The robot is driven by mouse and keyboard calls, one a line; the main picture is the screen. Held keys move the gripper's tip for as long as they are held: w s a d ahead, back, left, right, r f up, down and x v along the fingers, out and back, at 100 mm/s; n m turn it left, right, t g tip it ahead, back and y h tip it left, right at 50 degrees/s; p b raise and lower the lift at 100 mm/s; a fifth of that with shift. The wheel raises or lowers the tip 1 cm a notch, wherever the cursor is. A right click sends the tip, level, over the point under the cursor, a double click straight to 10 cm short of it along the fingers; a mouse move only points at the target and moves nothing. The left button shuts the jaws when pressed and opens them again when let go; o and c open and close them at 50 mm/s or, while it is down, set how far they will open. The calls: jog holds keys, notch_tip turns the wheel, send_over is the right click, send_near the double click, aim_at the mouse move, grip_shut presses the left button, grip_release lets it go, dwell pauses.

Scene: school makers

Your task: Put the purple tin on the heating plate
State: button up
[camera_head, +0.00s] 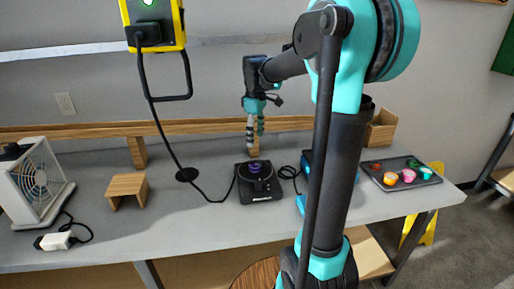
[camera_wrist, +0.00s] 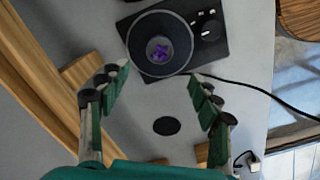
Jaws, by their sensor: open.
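The purple tin (camera_head: 255,168) stands on the round top of the black heating plate (camera_head: 262,194) in the head view. In the wrist view the purple tin (camera_wrist: 159,49) sits near the middle of the disc of the heating plate (camera_wrist: 213,45). My gripper (camera_head: 255,144) is above and behind the plate in the head view, fingers pointing down. In the wrist view my gripper (camera_wrist: 159,75) is open and empty. Its fingers are apart from the tin.
A dark tray (camera_head: 398,185) with several coloured tins lies at the right. A fan (camera_head: 38,183) and a wooden block (camera_head: 127,188) stand at the left. A blue object (camera_head: 303,200) is partly hidden behind my arm. Cables run beside the plate. The grey bench (camera_head: 185,230) is clear in front.

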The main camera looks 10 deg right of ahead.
jog(key=s+d+f+m+t, duration=0.1)
jog(key=s+f+m, duration=0.2)
jog(key=s+f, duration=0.2)
jog(key=s+d+f+m+t, duration=0.1)
jog(key=s+f+m, duration=0.3)
jog(key=s, duration=0.5)
jog(key=s+d+f+m+t, duration=0.2)
jog(key=s+f+m, duration=0.2)
jog(key=s+f, duration=0.4)
jog(key=shift+w+a, duration=0.1)
dwell(0.4)
